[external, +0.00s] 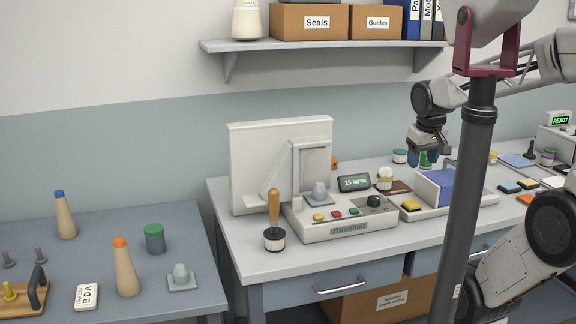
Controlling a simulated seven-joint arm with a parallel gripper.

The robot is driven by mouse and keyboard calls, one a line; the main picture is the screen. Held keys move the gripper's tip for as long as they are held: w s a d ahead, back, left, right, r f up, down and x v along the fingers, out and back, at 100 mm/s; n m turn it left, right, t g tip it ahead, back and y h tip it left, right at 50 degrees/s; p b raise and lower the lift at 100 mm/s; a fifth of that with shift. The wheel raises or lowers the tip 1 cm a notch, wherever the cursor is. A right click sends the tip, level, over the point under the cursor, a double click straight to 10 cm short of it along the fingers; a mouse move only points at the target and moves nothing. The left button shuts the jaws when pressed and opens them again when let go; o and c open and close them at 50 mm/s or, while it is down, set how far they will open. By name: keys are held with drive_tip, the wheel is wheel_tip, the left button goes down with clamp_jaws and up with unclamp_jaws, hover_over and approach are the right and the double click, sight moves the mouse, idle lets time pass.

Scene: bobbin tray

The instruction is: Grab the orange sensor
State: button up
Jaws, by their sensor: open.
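No thing in the external view can be made out for certain as the orange sensor. A small orange block (335,162) shows at the edge of the white upright panel, on the bench and mostly hidden behind the machine. A flat orange piece (524,199) lies at the far right of the bench, partly cut off by my arm. My gripper (423,158) is open, with blue fingertips pointing down, above the back of the bench. It is right of the orange block and left of the flat orange piece. Nothing shows between its fingers.
A machine labelled Threnhall (349,228) stands on the bench beside the white panel (250,165). A blue-topped box (440,187) stands below my gripper. A wooden-handled tool (274,220) stands at the front left. An orange-tipped cone (125,268) stands on the left table.

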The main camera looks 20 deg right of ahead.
drive_tip(key=w+d+f+n+g+h, duration=0.1)
drive_tip(key=w+n+h, duration=0.3)
drive_tip(key=w, duration=1.1)
drive_tip(key=w+f+n+g+h, duration=0.1)
drive_tip(key=w+f+n+h, duration=0.35)
drive_tip(key=w, duration=1.05)
drive_tip(key=n+t+h, duration=0.2)
drive_tip(key=n+h, duration=0.2)
drive_tip(key=n, duration=0.7)
approach(334, 158)
drive_tip(key=shift+x, duration=1.15)
drive_tip(key=shift+s+d+f, duration=0.1)
drive_tip(key=shift+f, duration=0.05)
drive_tip(key=shift+x, duration=1.2)
drive_tip(key=shift+x, duration=2.6)
